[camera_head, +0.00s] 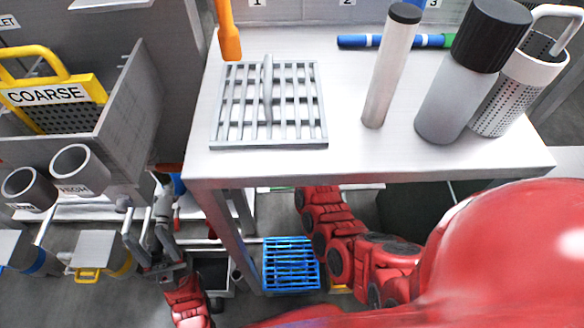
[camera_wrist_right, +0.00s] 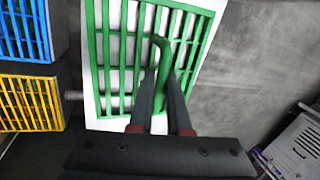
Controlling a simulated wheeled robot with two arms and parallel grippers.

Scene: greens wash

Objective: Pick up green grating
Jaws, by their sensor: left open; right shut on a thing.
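The green grating (camera_wrist_right: 104,60) lies on a white surface in the right wrist view, with its upright green handle (camera_wrist_right: 163,60) toward me. My right gripper (camera_wrist_right: 161,82) is shut on that handle, one dark finger on each side. The grating's upper edge is cut off by the frame. In the head view my right gripper is hidden below the table. My left gripper (camera_head: 143,213) is open and empty, left of the table leg and near the grey cups.
A grey grating (camera_head: 268,138), bottles and a perforated cup (camera_head: 500,100) stand on the white table (camera_head: 350,155). A blue grating (camera_head: 291,264) is below it. Blue (camera_wrist_right: 25,32) and yellow (camera_wrist_right: 30,103) gratings are left of the green one.

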